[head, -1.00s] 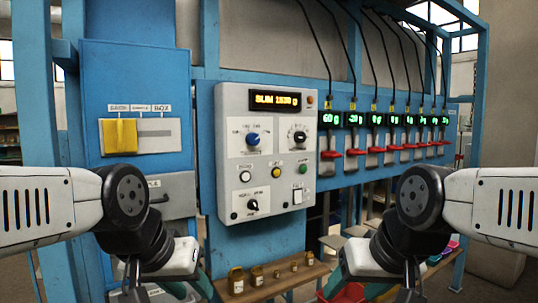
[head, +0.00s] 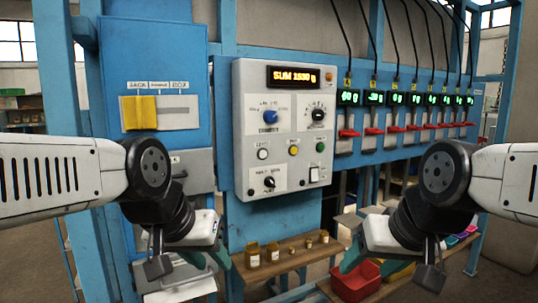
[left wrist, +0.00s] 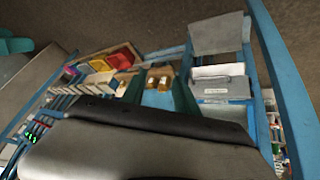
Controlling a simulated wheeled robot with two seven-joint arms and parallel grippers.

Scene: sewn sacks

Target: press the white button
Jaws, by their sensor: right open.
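The white button (head: 263,154) is a small round button at the left of a row on the grey control panel (head: 243,120), with a yellow button (head: 293,150) and a green button (head: 320,147) to its right. My left gripper (head: 206,260) is low and left of the panel, apart from the button. Its two teal fingers stand apart with nothing between them in the left wrist view (left wrist: 158,95). My right gripper (head: 357,258) is open, low and right of the panel; its fingers are partly hidden by its own wrist. The button is not seen in the left wrist view.
A wooden shelf (head: 290,262) with several small brown jars juts out below the panel. A red bin (head: 355,281) stands beside it. A row of red levers under green displays runs right. A blue cabinet with a yellow slider (head: 140,113) is left.

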